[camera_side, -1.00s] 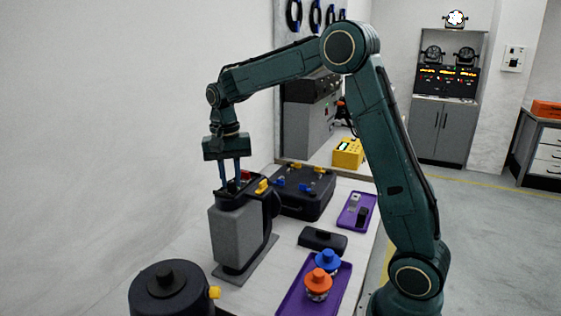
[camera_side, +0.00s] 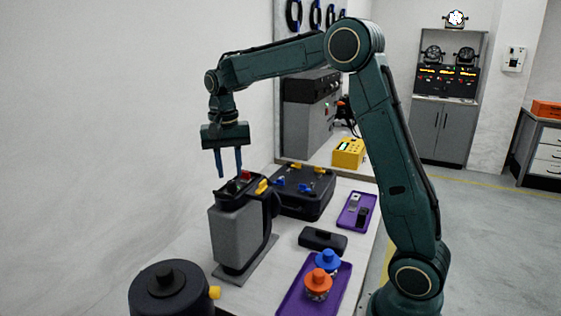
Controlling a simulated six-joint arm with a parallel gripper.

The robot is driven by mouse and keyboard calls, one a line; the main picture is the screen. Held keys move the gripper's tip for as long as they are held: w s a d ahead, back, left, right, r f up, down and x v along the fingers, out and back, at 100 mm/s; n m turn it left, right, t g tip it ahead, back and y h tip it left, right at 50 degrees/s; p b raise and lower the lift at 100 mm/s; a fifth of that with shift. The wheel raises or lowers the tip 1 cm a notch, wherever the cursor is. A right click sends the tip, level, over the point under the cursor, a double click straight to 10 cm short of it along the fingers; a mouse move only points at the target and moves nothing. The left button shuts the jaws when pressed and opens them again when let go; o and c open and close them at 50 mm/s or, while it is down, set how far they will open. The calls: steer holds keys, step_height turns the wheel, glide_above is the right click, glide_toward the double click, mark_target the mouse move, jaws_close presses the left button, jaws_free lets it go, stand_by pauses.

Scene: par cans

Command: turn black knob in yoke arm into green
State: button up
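A grey box-shaped unit (camera_side: 236,237) with a black top stands upright on the bench at left centre. On its top a small dark knob (camera_side: 235,188) shows, with a green patch beside it and a small red block (camera_side: 245,177) behind. Which way the knob points is too small to tell. A yellow knob (camera_side: 262,187) sticks out at the unit's right side. My gripper (camera_side: 230,173) points down above the top. Its two blue fingers are apart with nothing between them, and the tips are clear of the knob.
A black case (camera_side: 304,205) with blue and yellow knobs stands behind right. A purple tray (camera_side: 297,300) holds orange-topped and blue-topped pieces. A black block (camera_side: 323,239) lies on the bench. A round black housing (camera_side: 165,300) stands front left.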

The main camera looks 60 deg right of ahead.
mark_target(231, 182)
steer(key=shift+w+r, duration=0.1)
steer(key=shift+r, duration=2.3)
steer(key=shift+a, duration=0.1)
steer(key=shift+s+a+r, duration=0.15)
steer(key=shift+s+r, duration=0.05)
steer(key=shift+s, duration=0.1)
steer(key=s+a+f+n+t, duration=0.1)
steer(key=s+a+n+t, duration=0.2)
steer(key=s, duration=1)
steer(key=s+a+f+n+t, duration=0.1)
steer(key=s+a+n+t, duration=0.2)
steer(key=s, duration=1)
steer(key=a+n, duration=0.3)
steer(key=n, duration=0.1)
steer(key=shift+a+f+n, duration=0.15)
steer(key=shift+a+n, duration=0.15)
steer(key=shift+n, duration=0.1)
